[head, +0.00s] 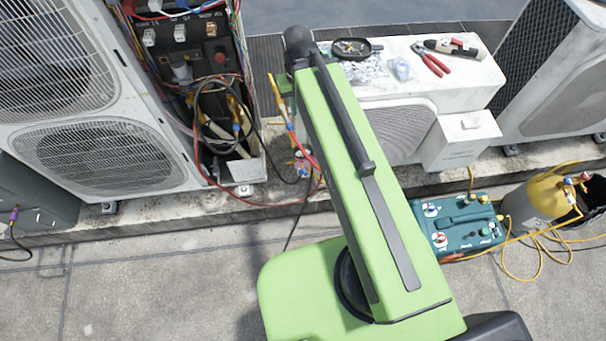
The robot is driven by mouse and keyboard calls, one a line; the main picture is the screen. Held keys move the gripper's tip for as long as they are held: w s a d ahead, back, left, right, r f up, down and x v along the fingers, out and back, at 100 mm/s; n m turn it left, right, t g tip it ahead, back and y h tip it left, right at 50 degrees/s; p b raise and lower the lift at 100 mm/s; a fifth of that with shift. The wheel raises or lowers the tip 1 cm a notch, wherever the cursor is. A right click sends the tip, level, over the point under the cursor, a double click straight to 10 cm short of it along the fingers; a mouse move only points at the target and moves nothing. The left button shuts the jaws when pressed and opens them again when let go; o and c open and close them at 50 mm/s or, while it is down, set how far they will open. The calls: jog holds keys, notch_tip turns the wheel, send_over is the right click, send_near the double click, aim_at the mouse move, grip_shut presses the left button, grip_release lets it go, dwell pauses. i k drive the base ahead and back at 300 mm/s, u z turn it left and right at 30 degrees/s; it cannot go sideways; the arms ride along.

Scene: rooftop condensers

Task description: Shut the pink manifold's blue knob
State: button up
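A small manifold-like fitting (302,167) with blue and red bits shows just left of my green arm, near the foot of the open condenser. Yellow, red and dark hoses run around it. My arm covers part of this area, so I cannot tell its full shape or whether it is the pink manifold. I cannot make out how its blue knob is turned. My arm reaches away toward the back, and its far end is a dark joint near the white box unit. My gripper is not visible in this view.
The open condenser (100,150) with exposed wiring stands left. A white unit (455,95) behind my arm carries pliers (430,60) and other tools. A teal machine (462,228) and a yellow cylinder (535,200) with loose hoses sit at right. Paving at front left is clear.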

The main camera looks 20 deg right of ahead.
aim_at(302, 172)
jog(key=u, duration=0.8)
jog(key=k, duration=1.8)
jog(key=u, duration=1.4)
jog(key=i, duration=1.05)
